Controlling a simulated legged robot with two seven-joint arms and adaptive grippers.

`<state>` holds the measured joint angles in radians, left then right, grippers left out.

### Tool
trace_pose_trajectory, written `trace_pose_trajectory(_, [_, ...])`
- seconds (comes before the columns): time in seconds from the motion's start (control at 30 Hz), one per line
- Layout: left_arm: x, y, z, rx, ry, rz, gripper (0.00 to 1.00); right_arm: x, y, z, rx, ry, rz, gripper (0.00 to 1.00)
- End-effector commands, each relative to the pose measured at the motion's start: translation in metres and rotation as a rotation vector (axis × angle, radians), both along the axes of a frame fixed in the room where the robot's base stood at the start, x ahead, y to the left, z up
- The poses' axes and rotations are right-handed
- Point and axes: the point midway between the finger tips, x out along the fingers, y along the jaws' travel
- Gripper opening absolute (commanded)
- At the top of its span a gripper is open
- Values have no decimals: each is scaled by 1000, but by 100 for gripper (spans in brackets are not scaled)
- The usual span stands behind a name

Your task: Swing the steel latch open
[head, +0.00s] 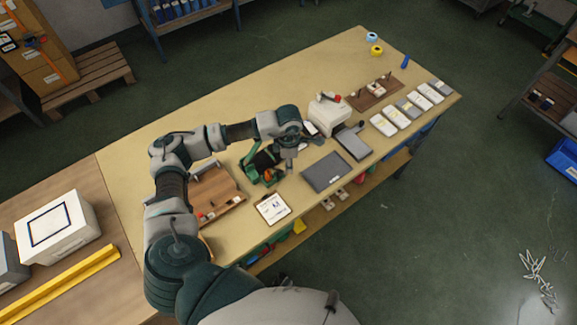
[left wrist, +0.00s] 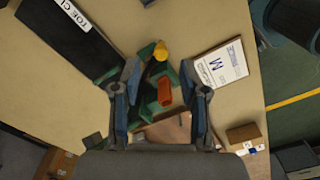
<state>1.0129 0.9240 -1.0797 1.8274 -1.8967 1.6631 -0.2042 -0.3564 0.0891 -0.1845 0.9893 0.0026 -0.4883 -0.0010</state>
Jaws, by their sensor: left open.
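A green fixture (head: 252,173) stands on the table below my left wrist, with an orange part (head: 269,175) on it. In the left wrist view the green fixture (left wrist: 147,108) lies between and beyond my fingers, with the orange block (left wrist: 164,91) and a yellow knob (left wrist: 160,51). A black board (left wrist: 70,37) with white lettering extends from it to the upper left. I cannot make out the steel latch clearly. My left gripper (left wrist: 160,70) is open, its fingers either side of the orange block, apparently above it and holding nothing. My right gripper is not in view.
A paper card (head: 272,208) lies beside the fixture near the table's front edge; a wooden tray (head: 228,207) is to its left. A white machine (head: 328,112), grey pads (head: 325,172) and several white packs (head: 383,125) sit to the right. The table's far left half is clear.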

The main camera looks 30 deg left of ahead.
Motion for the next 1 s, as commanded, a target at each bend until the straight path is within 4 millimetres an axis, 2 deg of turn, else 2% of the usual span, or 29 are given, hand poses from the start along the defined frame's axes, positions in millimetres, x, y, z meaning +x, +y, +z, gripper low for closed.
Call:
trace_pose_trajectory(0.03, [2,0,13,0,-5,0,43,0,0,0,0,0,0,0])
trace_pose_trajectory(0.2, [1,2,50,-1,-4,0,43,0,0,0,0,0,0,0])
trace_pose_trajectory(0.4, [1,3,75,-1,-1,2,43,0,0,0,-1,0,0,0])
trace_pose_trajectory(0.53, [1,3,80,-1,-1,1,43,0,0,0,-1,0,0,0])
trace_pose_trajectory(1.0, [0,3,80,-1,-1,1,43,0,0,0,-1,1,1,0])
